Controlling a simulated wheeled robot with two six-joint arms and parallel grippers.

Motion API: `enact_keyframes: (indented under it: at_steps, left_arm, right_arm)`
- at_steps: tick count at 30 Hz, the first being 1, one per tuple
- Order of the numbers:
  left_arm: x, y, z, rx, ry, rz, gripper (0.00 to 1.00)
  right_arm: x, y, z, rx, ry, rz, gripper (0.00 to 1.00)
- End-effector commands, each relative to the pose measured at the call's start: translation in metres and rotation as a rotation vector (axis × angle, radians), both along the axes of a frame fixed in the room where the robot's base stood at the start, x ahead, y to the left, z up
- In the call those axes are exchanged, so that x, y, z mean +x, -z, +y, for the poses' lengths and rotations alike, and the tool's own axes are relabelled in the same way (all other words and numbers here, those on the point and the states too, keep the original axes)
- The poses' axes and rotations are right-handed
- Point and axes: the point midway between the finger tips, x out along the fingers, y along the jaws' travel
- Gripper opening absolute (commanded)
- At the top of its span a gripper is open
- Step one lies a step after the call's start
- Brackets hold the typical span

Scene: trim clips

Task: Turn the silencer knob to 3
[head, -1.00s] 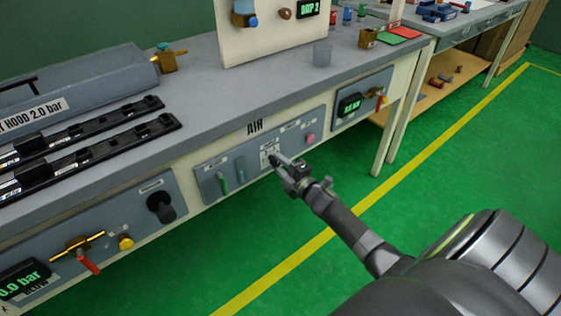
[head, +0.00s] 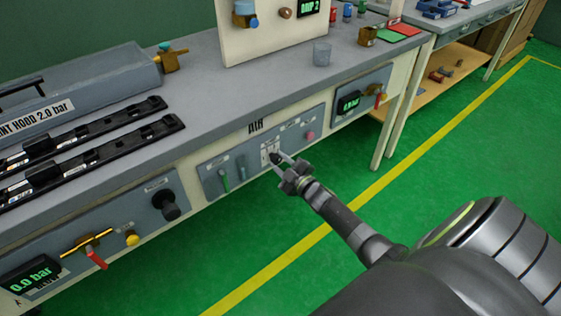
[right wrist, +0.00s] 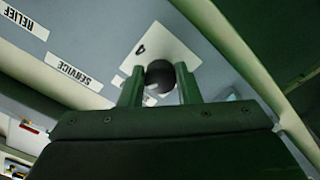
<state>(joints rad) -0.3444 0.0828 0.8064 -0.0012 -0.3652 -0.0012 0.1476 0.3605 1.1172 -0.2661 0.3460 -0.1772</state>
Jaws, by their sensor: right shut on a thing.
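A round dark knob (right wrist: 160,76) sits on a white plate (right wrist: 176,46) in the right wrist view. A single digit on the plate looks like a 4. My right gripper (right wrist: 158,84) has a finger on each side of the knob and is shut on it. In the head view, my right gripper (head: 278,160) reaches the white plate (head: 265,152) on the AIR panel (head: 210,165) at the bench front. The knob's own label cannot be read, and its pointer is hidden. My left gripper is not in view.
Another black knob (head: 170,211) is on the panel further left. RELIEF (right wrist: 18,18) and SERVICE (right wrist: 73,73) labels are near. The green floor in front is clear.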

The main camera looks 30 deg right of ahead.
Motion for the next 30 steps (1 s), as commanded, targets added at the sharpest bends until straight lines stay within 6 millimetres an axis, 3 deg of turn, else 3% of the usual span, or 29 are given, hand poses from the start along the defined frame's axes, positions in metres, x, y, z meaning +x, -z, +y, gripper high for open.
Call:
enact_keyframes:
  at_steps: [12, 13, 17, 26, 30]
  left_arm:
    - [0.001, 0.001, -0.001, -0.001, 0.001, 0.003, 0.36]
    - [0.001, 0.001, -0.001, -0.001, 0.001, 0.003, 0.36]
    - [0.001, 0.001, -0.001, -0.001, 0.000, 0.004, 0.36]
    - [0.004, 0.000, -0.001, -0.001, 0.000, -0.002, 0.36]
    - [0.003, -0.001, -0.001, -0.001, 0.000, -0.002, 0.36]
  right_arm:
    - [-0.001, 0.002, 0.000, 0.005, 0.000, 0.003, 0.07]
    - [-0.001, 0.002, 0.000, 0.005, 0.000, 0.003, 0.34]
    - [-0.001, 0.001, 0.000, 0.005, 0.001, 0.003, 0.51]
    - [-0.001, 0.000, 0.000, 0.004, 0.000, 0.002, 0.52]
    - [-0.010, 0.001, -0.001, 0.004, 0.001, 0.002, 0.52]
